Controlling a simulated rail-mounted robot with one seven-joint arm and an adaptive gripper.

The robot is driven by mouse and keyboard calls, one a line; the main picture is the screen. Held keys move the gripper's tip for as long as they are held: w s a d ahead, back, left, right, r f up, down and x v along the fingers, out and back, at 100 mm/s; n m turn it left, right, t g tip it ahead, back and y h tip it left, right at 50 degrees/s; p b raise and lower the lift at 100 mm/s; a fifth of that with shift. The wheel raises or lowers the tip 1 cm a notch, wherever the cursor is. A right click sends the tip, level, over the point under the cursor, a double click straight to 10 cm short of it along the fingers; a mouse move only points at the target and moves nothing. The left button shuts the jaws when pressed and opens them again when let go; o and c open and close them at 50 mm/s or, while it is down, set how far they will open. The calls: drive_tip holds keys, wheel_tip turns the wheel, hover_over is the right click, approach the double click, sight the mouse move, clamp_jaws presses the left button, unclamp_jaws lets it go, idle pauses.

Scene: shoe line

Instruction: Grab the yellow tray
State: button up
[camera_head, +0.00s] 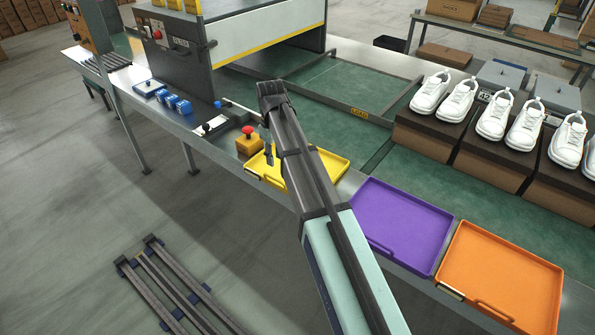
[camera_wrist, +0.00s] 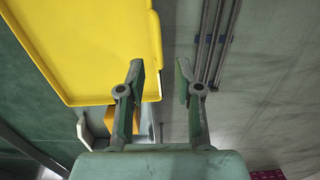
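The yellow tray (camera_head: 328,168) lies on the line's near edge, partly hidden behind my arm. In the wrist view the yellow tray (camera_wrist: 90,45) fills the upper left. My gripper (camera_wrist: 161,75) is open and empty, with a clear gap between its fingers. In the wrist view the left finger overlaps the tray's corner area, and the right finger is over the floor side. The tray's outer rim shows between them; I cannot tell the height gap. In the head view my gripper (camera_head: 268,155) points down at the tray's left part.
A yellow box with a red button (camera_head: 249,141) stands just left of the tray. A purple tray (camera_head: 401,225) and an orange tray (camera_head: 502,277) lie to the right. White shoes (camera_head: 495,115) stand on boxes behind. The floor in front holds dark rails (camera_head: 175,285).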

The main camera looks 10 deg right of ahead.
wheel_tip(320, 180, up, 4)
drive_tip(key=w, duration=0.2)
drive_tip(key=f, duration=0.4)
drive_tip(key=f+p, duration=0.1)
drive_tip(key=f, duration=0.3)
drive_tip(key=f+p, duration=0.1)
drive_tip(key=f, duration=0.3)
drive_tip(key=shift+s+a+f, duration=0.1)
drive_tip(key=shift+a, duration=0.15)
drive_tip(key=shift+s+d+f+p, duration=0.15)
drive_tip(key=shift+f+p, duration=0.2)
drive_tip(key=shift+f, duration=0.45)
drive_tip(key=shift+f+p, duration=0.4)
drive_tip(key=shift+f, duration=1.4)
clamp_jaws()
